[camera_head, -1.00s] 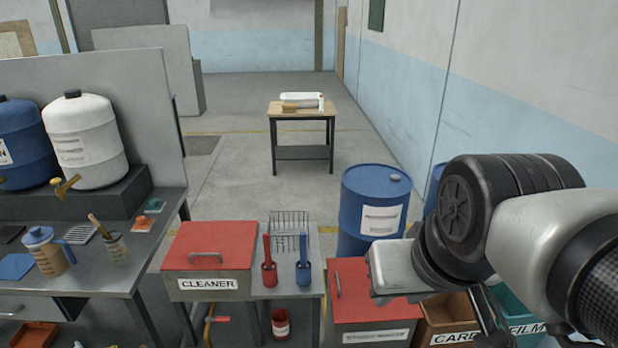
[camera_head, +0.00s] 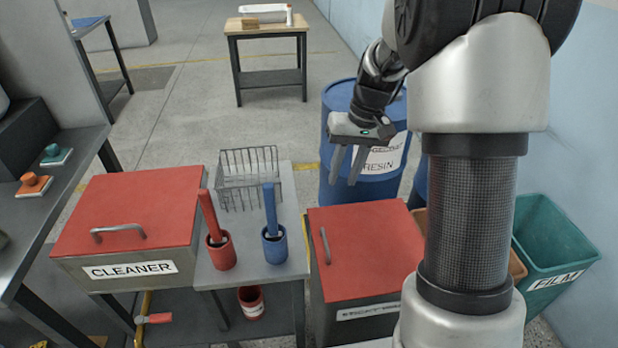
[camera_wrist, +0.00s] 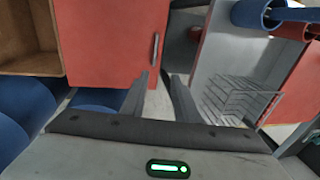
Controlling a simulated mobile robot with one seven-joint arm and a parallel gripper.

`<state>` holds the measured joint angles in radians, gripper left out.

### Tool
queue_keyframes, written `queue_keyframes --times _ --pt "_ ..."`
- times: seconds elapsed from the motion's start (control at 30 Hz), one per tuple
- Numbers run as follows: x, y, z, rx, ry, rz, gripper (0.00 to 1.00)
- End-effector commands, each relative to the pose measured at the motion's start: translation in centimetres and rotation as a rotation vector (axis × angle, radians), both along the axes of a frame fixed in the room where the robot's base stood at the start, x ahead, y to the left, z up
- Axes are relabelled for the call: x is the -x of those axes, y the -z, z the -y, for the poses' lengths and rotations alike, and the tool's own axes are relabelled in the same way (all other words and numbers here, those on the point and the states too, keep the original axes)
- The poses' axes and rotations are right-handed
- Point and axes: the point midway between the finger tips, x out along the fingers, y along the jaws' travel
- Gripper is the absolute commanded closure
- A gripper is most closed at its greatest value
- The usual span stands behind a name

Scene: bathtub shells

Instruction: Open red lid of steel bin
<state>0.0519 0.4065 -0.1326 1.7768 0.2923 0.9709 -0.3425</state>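Two grey bins have flat red lids, both shut. The right one has its red lid (camera_head: 370,245) with a metal bar handle (camera_head: 325,245) along the left side; its front label is too blurred to read. In the wrist view the same lid (camera_wrist: 105,35) and handle (camera_wrist: 155,48) lie ahead of the fingers. The left one, labelled CLEANER, has its own red lid (camera_head: 130,215) and handle (camera_head: 118,232). My gripper (camera_head: 346,183) hangs above the back left of the right bin, fingers pointing down, apart and empty. The wrist view also shows a gap between the fingertips (camera_wrist: 160,78).
Between the bins, a small table (camera_head: 255,262) carries a wire basket (camera_head: 248,178), a red cup (camera_head: 220,251) and a blue cup (camera_head: 274,246) with tools. A blue drum (camera_head: 335,145) stands behind my gripper. A teal FILM bin (camera_head: 550,245) is at right.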

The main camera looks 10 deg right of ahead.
Motion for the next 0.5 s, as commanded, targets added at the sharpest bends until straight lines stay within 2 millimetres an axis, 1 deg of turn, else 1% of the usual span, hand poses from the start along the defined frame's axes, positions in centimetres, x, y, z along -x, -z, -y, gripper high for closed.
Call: queue_keyframes --times 0.03,0.1,0.23,0.37,0.5 --pt "-0.6 2.8 0.3 -0.004 0.000 -0.017 0.72" --pt "-1.2 4.5 0.5 -0.008 -0.003 -0.031 0.72" --pt "-1.7 6.1 0.7 -0.013 -0.004 -0.042 0.72" --pt "-1.7 7.4 0.4 -0.014 -0.006 -0.045 0.72" --pt "-1.6 10.2 -0.1 -0.014 -0.006 -0.048 0.72"
